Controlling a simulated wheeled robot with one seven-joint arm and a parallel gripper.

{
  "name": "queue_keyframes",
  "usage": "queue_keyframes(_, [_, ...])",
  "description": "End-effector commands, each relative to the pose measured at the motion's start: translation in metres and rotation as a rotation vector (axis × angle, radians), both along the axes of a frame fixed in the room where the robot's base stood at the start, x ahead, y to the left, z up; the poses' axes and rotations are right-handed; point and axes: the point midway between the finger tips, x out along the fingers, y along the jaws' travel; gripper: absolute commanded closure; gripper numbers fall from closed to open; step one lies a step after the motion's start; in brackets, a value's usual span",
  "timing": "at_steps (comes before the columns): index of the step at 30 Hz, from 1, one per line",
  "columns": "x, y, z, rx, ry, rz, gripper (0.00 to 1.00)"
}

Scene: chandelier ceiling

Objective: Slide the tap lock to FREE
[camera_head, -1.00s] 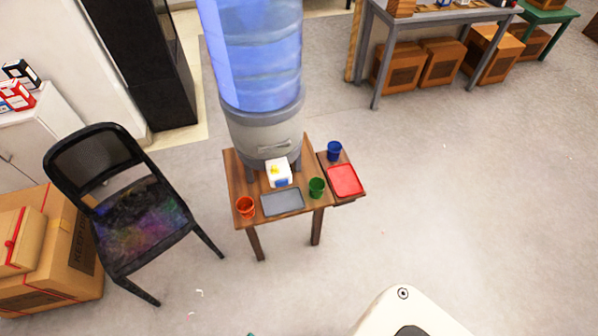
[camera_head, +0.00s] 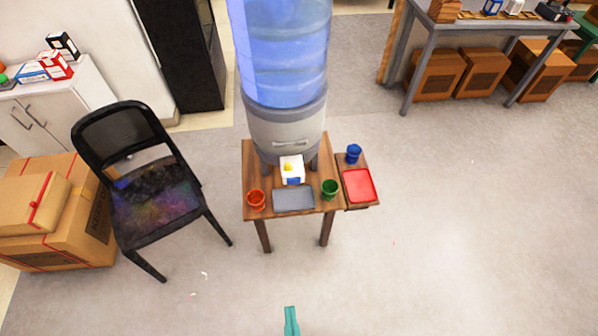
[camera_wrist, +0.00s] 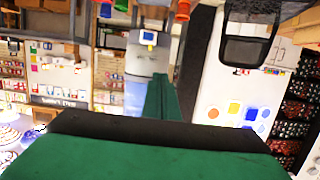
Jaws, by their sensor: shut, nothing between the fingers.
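The water dispenser (camera_head: 284,120) stands on a small wooden table, a blue bottle on its grey base. A white block with yellow and blue parts (camera_head: 292,170) sits at its front; I cannot make out a lock slider or its marking. The block also shows, upside down, in the wrist view (camera_wrist: 148,38). My gripper (camera_head: 291,316) is at the bottom edge of the head view, its teal fingers shut and empty, well short of the table. In the wrist view its green fingers (camera_wrist: 161,95) are together.
An orange cup (camera_head: 256,200), a green cup (camera_head: 329,189) and a grey tray (camera_head: 293,199) are on the table. A blue cup (camera_head: 353,154) and red tray (camera_head: 358,185) are on a side shelf. A black chair (camera_head: 150,195) stands left. Floor in front is clear.

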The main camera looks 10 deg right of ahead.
Motion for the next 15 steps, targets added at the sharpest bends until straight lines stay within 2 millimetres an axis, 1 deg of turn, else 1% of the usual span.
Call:
queue_keyframes(11, [0.0001, 0.0001, -0.0001, -0.001, 0.000, 0.001, 1.00])
queue_keyframes(14, [0.0034, 0.0021, -0.0050, -0.018, 0.002, 0.011, 1.00])
queue_keyframes(15, [0.0063, 0.0040, -0.0098, -0.036, 0.005, 0.022, 1.00])
